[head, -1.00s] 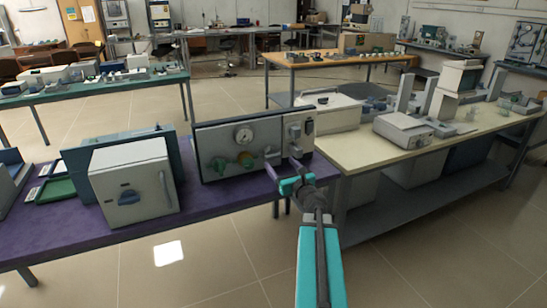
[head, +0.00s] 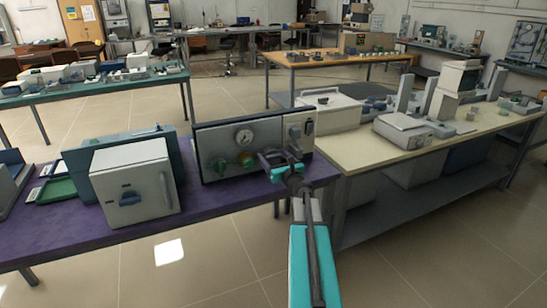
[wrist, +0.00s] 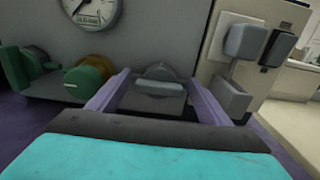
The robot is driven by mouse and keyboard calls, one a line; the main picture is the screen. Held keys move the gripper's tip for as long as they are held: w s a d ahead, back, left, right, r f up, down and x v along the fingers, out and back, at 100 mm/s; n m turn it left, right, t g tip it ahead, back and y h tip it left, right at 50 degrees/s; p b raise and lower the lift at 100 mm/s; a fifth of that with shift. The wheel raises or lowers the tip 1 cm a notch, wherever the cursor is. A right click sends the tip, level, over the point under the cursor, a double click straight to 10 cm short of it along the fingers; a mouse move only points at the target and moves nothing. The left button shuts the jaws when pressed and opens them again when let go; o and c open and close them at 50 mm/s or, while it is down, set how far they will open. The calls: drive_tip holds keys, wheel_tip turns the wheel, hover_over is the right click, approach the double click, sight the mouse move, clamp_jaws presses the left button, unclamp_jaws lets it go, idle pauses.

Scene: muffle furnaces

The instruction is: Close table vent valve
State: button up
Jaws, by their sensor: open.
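The grey-fronted panel (head: 212,143) stands on the purple table, with a round gauge (head: 243,137) and green valve knobs (head: 246,159) on its face. A grey valve handle (wrist: 159,88) juts from the panel right of the green knobs in the wrist view. I cannot tell for sure which fitting is the table vent valve. My gripper (head: 279,158) is in front of the panel's right part. In the wrist view my gripper (wrist: 160,78) is open, its two purplish fingers on either side of the grey handle; whether they touch it is unclear. In the head view the gripper hides the handle.
A pale switch box with a grey lever (wrist: 244,42) and a dark switch (wrist: 278,48) is close to the right finger. A white furnace (head: 130,180) stands left of the panel on the purple table (head: 60,233). A cream bench (head: 365,152) is to the right.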

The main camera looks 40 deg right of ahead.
drive_tip(key=c, duration=1)
drive_tip(key=shift+c, duration=0.2)
drive_tip(key=shift+f+n+b, duration=0.2)
drive_tip(key=shift+n+b, duration=0.3)
drive_tip(key=shift+b, duration=0.35)
drive_tip(key=n+b, duration=0.3)
drive_tip(key=b, duration=0.1)
drive_tip(key=shift+f, duration=0.1)
drive_tip(key=n+b, duration=0.4)
drive_tip(key=b, duration=0.1)
drive_tip(key=shift+w+a+n+b, duration=0.1)
drive_tip(key=shift+n+b, duration=0.2)
drive_tip(key=shift+b, duration=0.1)
drive_tip(key=n+b, duration=0.5)
drive_tip(key=b, duration=0.1)
drive_tip(key=shift+f+n+b, duration=0.1)
drive_tip(key=shift+n+b, duration=0.2)
drive_tip(key=n+b, duration=0.3)
drive_tip(key=b, duration=0.1)
drive_tip(key=shift+a+n, duration=0.1)
drive_tip(key=shift+n, duration=0.3)
drive_tip(key=shift+r, duration=0.2)
